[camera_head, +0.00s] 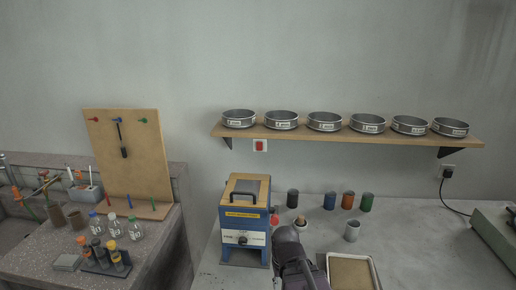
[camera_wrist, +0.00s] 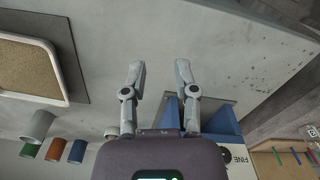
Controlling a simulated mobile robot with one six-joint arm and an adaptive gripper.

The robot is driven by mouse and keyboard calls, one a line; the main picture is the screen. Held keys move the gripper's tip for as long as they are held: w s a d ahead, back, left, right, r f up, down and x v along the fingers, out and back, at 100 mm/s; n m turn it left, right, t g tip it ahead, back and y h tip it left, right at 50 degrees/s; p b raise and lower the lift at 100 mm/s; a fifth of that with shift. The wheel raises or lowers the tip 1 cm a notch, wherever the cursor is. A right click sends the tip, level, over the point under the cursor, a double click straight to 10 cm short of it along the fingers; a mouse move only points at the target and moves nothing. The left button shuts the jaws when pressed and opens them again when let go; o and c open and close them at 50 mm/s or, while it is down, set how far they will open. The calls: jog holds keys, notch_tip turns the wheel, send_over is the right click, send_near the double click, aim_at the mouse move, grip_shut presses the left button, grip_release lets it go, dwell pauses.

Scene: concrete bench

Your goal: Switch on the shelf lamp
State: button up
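A wooden wall shelf (camera_head: 350,134) carries a row of several round metal sieves. A red switch on a white plate (camera_head: 260,145) is on the wall just under the shelf's left part. I cannot make out a lamp body or any lit glow under the shelf. My gripper (camera_wrist: 159,72) is open and empty in the wrist view, its two fingers apart above the grey bench. In the head view my dark arm rises at the bottom centre, well below the switch; the fingers cannot be made out there. The switch is not in the wrist view.
A blue machine (camera_head: 230,222) with a handle stands left of my arm; it also shows in the wrist view (camera_wrist: 220,122). Several small cups stand behind, near the wall. A tray (camera_head: 373,270) lies to the right. A pegboard (camera_head: 130,155) stands at left.

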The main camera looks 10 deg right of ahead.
jog(key=c, duration=0.3)
jog(key=shift+w+d, duration=0.3)
jog(key=shift+w, duration=0.2)
grip_shut()
jog(key=w+d+r+n+t+h+p, duration=0.1)
jog(key=w+d+r+t+h, duration=0.1)
jog(key=w+d+r+t, duration=0.35)
jog(key=w+d+r+n+t+h, duration=0.1)
jog(key=w+d+r+t+h, duration=0.1)
jog(key=w, duration=0.6)
jog(key=w+d+r+n+t+h+p, duration=0.1)
jog(key=w+d+r+t+h, duration=0.1)
jog(key=w+d+r+t, duration=0.3)
jog(key=w+r+n+t+y, duration=0.2)
jog(key=w+r+n+t, duration=0.25)
jog(key=w+r, duration=0.3)
jog(key=w+a+r+n+y+p, duration=0.1)
jog(key=a+n+y, duration=0.3)
jog(key=n, duration=0.5)
jog(key=w+a+r+n+y+p, duration=0.1)
jog(key=w+a+r+n+y, duration=0.2)
jog(key=n+y, duration=0.5)
jog(key=shift+a+r+n+y, duration=0.35)
jog(key=shift+a+r+y, duration=0.1)
jog(key=shift+y, duration=0.35)
